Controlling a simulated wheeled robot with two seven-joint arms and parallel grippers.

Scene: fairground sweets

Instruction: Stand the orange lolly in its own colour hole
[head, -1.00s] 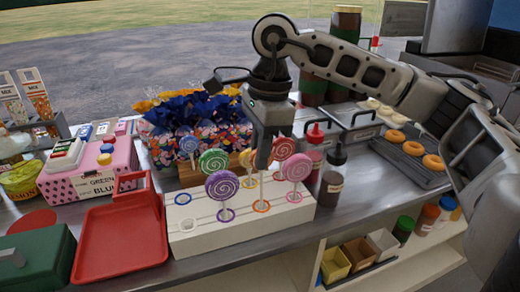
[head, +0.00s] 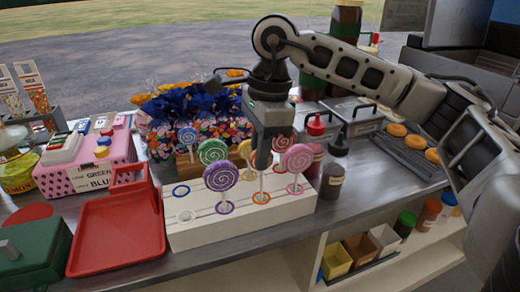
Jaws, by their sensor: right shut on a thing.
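My right gripper (head: 262,167) is above the white lolly stand (head: 245,231), shut around a lolly. The gripper hides most of this lolly's head; its pale stick (head: 262,182) shows below the fingers. The stick's foot is at the orange ring (head: 261,197) in the stand's front row, and it looks upright. An orange-toned edge (head: 245,149) shows left of the gripper. A red-orange lolly (head: 282,143) stands behind to the right. Purple (head: 222,176), green (head: 212,151), blue (head: 188,135) and pink (head: 297,158) lollies stand around. My left gripper is not in view.
A red tray (head: 117,235) lies left of the stand, with a dark green box (head: 35,248) beside it. Wrapped sweets (head: 195,125) are behind. Sauce bottles (head: 333,172) and a doughnut tray (head: 413,158) are to the right. The pink lolly is close to the gripper.

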